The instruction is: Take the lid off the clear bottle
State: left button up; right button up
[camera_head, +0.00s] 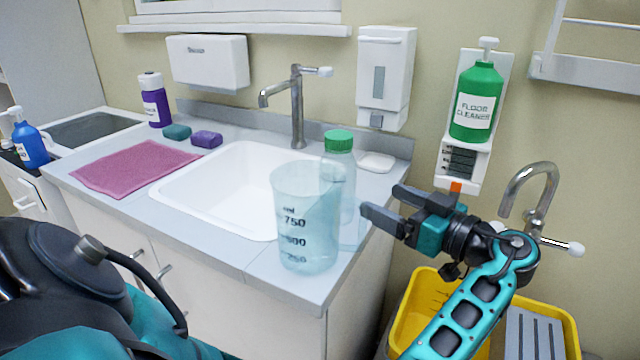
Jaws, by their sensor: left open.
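The clear bottle (347,185) stands upright on the counter at the right of the sink, with its green lid (339,141) on top. A clear measuring beaker (305,222) stands in front and hides part of the bottle's left side. I cannot tell the exact gap to the bottle.
A white sink (225,195) with a tap (297,110) lies left of the beaker. A white soap bar (376,162) lies behind the bottle. A green floor cleaner bottle (476,100) hangs on the wall. A yellow bucket (425,300) stands below my gripper's arm.

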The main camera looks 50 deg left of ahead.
aim_at(351, 186)
pick_arm(q)
jog(key=shift+n+g, duration=0.5)
jog(key=shift+n, duration=0.1)
jog(key=a, duration=0.2)
jog(key=s+a, duration=0.1)
jog(key=a, duration=0.4)
jog(key=shift+s+r+p, duration=0.15)
jog(key=shift+r+p, duration=0.25)
jog(key=shift+a, duration=0.55)
jog(key=a+p, duration=0.1)
jog(key=a, duration=0.2)
jog(key=shift+s+a+f, duration=0.1)
jog(key=shift+a+f, duration=0.05)
jog(key=shift+a, duration=0.6)
jog(key=shift+a+f, duration=0.1)
jog(key=shift+a, duration=0.1)
pick_arm(e)
jog(key=shift+s, duration=0.35)
pick_arm(q)
jog(key=shift+c, duration=0.3)
jog(key=c, duration=0.7)
pick_arm(e)
jog(key=shift+w+d+r, duration=0.1)
jog(key=shift+w+r, duration=0.05)
jog(key=shift+r, duration=0.15)
